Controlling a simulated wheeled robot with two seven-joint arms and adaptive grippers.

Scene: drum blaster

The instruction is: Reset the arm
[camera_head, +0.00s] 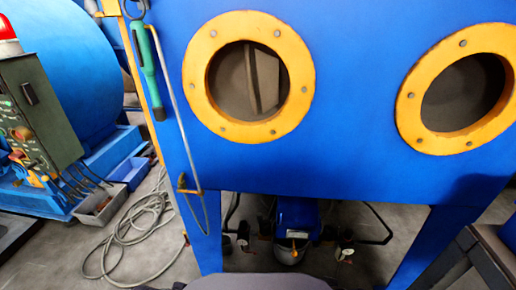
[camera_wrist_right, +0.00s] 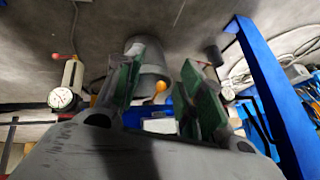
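My right gripper (camera_wrist_right: 162,84) shows in the right wrist view. Its two green-padded fingers stand apart with nothing held between them. Behind the gap are a grey cylinder (camera_wrist_right: 150,52) and an orange knob (camera_wrist_right: 161,87), which look farther off. In the head view neither gripper can be made out. My left gripper is not seen in either view.
A blue cabinet (camera_head: 345,90) with two yellow-rimmed round ports fills the head view. A green-handled tool (camera_head: 145,55) hangs at its left edge. A control box (camera_head: 38,110) stands at left. A loose hose (camera_head: 125,235) lies on the floor. A gauge (camera_wrist_right: 62,98) is near my right gripper.

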